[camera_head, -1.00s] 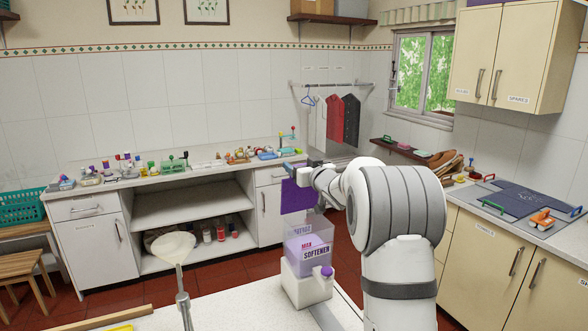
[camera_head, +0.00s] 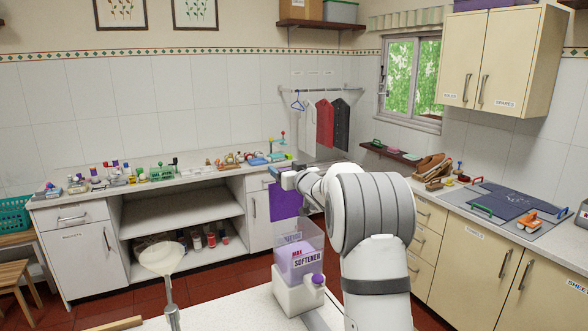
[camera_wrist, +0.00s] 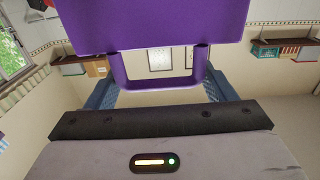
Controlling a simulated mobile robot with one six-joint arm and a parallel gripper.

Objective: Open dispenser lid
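The softener dispenser (camera_head: 298,290) stands on the white counter in front of me, a clear box of lilac liquid on a white base with a purple cap. Its purple lid (camera_head: 285,200) is raised and stands roughly upright above the box's far side. My gripper (camera_head: 277,177) is at the lid's upper edge. In the wrist view the lid (camera_wrist: 160,25) fills the top, and its purple loop handle (camera_wrist: 160,85) sits between the blue fingers of my gripper (camera_wrist: 160,93). Both fingers appear to lie against the handle's sides. The fingertips are partly hidden behind the handle and lid.
A pale round scoop-like thing (camera_head: 163,258) on a stem stands left of the dispenser. A counter with open shelves (camera_head: 178,208) and small bottles runs along the back wall. Cream cabinets (camera_head: 470,265) line the right. Red tiled floor lies between.

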